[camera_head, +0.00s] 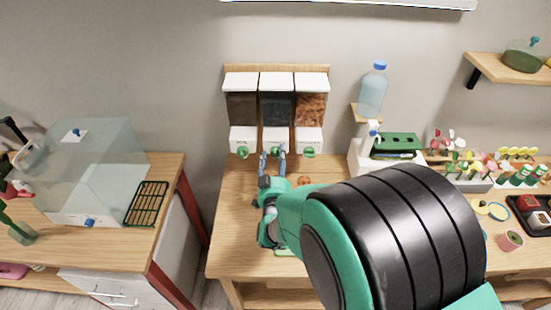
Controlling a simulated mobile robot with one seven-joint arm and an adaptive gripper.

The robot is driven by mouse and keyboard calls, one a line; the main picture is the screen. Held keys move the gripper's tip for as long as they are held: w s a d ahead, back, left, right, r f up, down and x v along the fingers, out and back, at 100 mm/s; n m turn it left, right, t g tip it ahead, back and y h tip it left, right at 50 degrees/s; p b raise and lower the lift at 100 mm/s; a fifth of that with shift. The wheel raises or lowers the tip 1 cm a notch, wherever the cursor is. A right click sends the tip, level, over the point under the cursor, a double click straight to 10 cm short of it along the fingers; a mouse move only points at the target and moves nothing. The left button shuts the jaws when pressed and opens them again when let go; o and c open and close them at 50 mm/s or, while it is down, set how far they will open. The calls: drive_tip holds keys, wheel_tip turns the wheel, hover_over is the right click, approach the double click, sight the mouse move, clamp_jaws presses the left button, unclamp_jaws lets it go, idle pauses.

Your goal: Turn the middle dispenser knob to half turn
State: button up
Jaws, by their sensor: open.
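Three wall dispensers with white lids hang side by side on the wall. The middle dispenser (277,107) holds a dark material. Its green knob (275,151) is on the white front below and is partly hidden by my fingers. My gripper (273,155) is open, with its blue fingers on either side of the middle knob. I cannot tell whether they touch it. The knob's turn angle is too small to read.
The left knob (243,152) and right knob (309,153) flank my fingers closely. A water bottle (373,88) stands on a small shelf to the right. A clear box (85,170) stands on the left table. My arm hides much of the middle table (235,230).

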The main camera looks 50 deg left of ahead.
drive_tip(key=c, duration=1.2)
drive_tip(key=shift+o, duration=0.2)
drive_tip(key=shift+f+b, duration=0.2)
drive_tip(key=shift+b, duration=0.2)
drive_tip(key=shift+s+m+b, duration=0.1)
drive_tip(key=shift+m+b, duration=1.05)
drive_tip(key=shift+m, duration=0.05)
